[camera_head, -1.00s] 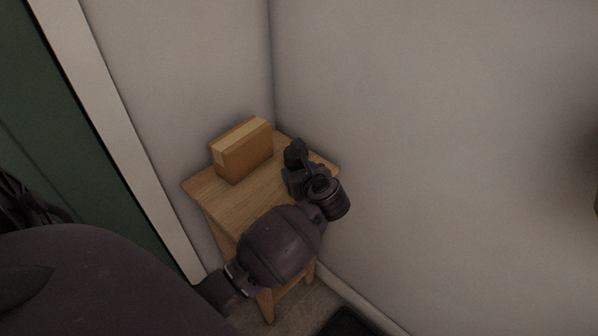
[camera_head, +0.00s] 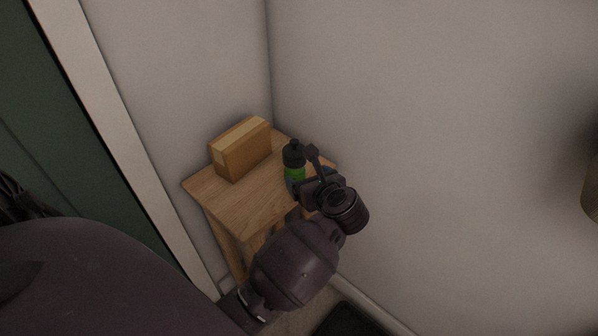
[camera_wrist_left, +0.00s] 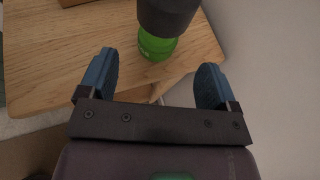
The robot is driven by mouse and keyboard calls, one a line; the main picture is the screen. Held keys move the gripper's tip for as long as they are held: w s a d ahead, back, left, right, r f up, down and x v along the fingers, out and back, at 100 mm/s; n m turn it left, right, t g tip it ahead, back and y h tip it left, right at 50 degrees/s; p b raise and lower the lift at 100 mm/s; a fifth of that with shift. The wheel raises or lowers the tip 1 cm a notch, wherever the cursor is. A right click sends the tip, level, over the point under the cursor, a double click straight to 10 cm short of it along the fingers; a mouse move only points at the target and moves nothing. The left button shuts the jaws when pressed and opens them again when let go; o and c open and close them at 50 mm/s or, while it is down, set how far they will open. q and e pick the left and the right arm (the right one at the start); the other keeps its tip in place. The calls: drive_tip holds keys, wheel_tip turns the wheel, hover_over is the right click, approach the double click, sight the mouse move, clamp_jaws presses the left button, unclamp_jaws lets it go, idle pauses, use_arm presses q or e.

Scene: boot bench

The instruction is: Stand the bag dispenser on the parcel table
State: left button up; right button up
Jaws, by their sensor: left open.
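The bag dispenser, green with a black top (camera_head: 294,158), stands upright on the wooden parcel table (camera_head: 222,200), near its right edge. In the left wrist view the dispenser's green lower part (camera_wrist_left: 157,45) rests on the tabletop (camera_wrist_left: 75,65), and its black top leans out of the frame by perspective. My left gripper (camera_head: 308,178) is on the near right side of the dispenser. In the left wrist view its blue fingers (camera_wrist_left: 156,82) are wide apart, with nothing held between them, and the dispenser is beyond them. My right gripper is not in view.
A taped cardboard parcel (camera_head: 241,151) sits at the table's back left. Grey walls (camera_head: 430,130) meet in a corner behind the table. A white door frame (camera_head: 130,140) stands at left. A dark mat (camera_head: 345,321) lies on the floor.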

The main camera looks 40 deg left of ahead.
use_arm(q)
drive_tip(key=s+d+r+m+t+h, duration=0.25)
drive_tip(key=s+m+t, duration=0.35)
drive_tip(key=m, duration=0.7)
drive_tip(key=s+d+r+m+t+h, duration=0.1)
drive_tip(key=s+r+m+t+h, duration=0.15)
drive_tip(key=m+t, duration=0.8)
drive_tip(key=s+f+m+g+h, duration=0.7)
drive_tip(key=s+f+m+g, duration=0.5)
drive_tip(key=m, duration=1.4)
drive_tip(key=s+f, duration=0.5)
drive_tip(key=s, duration=0.2)
drive_tip(key=shift+d+f, duration=0.2)
drive_tip(key=shift+f, duration=0.2)
drive_tip(key=shift+s+m, duration=0.1)
drive_tip(key=shift+m, duration=0.15)
